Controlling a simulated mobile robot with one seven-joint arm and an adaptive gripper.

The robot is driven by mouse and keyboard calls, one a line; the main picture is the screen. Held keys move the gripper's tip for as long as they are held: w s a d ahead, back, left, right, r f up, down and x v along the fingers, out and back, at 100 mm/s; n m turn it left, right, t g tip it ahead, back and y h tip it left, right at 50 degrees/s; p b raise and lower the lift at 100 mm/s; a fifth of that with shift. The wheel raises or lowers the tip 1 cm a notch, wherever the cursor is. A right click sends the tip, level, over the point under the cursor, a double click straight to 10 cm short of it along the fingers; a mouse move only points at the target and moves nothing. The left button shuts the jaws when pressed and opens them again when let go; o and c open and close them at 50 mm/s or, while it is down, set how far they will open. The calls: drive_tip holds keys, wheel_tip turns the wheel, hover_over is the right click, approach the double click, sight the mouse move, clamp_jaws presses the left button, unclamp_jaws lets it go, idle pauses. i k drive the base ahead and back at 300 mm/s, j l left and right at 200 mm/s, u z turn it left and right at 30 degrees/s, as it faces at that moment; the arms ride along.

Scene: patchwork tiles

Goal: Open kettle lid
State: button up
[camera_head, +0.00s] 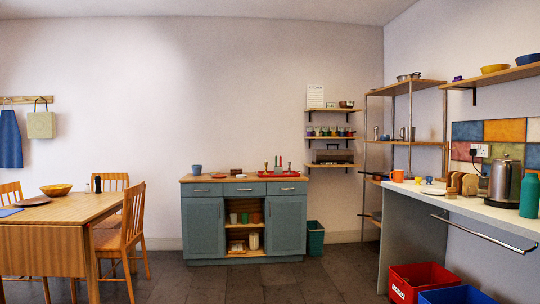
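The kettle (504,181) is a tall brushed-metal one with a dark handle on its right side. It stands upright on the white counter (465,204) at the right. Its lid is at the dark top (507,158) and looks closed, though it is small in this view. My gripper does not show in this view.
A green bottle (529,196) stands close to the kettle's right. A red crate (408,284) and a blue crate (456,295) sit below. The floor (240,284) ahead is clear.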

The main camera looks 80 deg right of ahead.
sight(505, 160)
drive_tip(key=z, duration=4.1)
drive_tip(key=i+j, duration=0.1)
drive_tip(key=i, duration=0.7)
